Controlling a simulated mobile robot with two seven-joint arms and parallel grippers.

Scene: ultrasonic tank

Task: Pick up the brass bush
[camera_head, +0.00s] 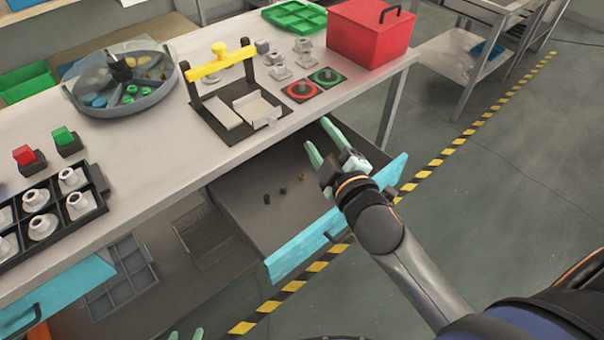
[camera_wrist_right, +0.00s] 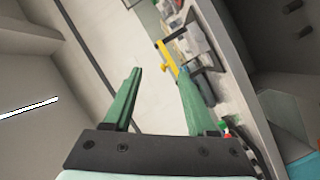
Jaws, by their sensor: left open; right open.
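The open drawer (camera_head: 235,205) under the bench holds a few tiny bushes. One looks brass-brown, the brass bush (camera_head: 302,177), standing toward the drawer's right side. Two darker bushes (camera_head: 267,198) (camera_head: 282,190) stand left of it. My right gripper (camera_head: 317,133) is open and empty, above the drawer's right end, beyond and apart from the brass bush. Its two green fingers (camera_wrist_right: 160,71) also show in the right wrist view, with nothing between them. My left gripper (camera_head: 185,334) shows only as green fingertips at the bottom edge, apart and empty.
The drawer's blue front (camera_head: 330,228) and the bench edge above bound the drawer opening. On the bench stand a yellow-handled fixture (camera_head: 220,65), a red box (camera_head: 370,35), a round divided tray (camera_head: 120,80) and a black rack (camera_head: 90,205) of white parts.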

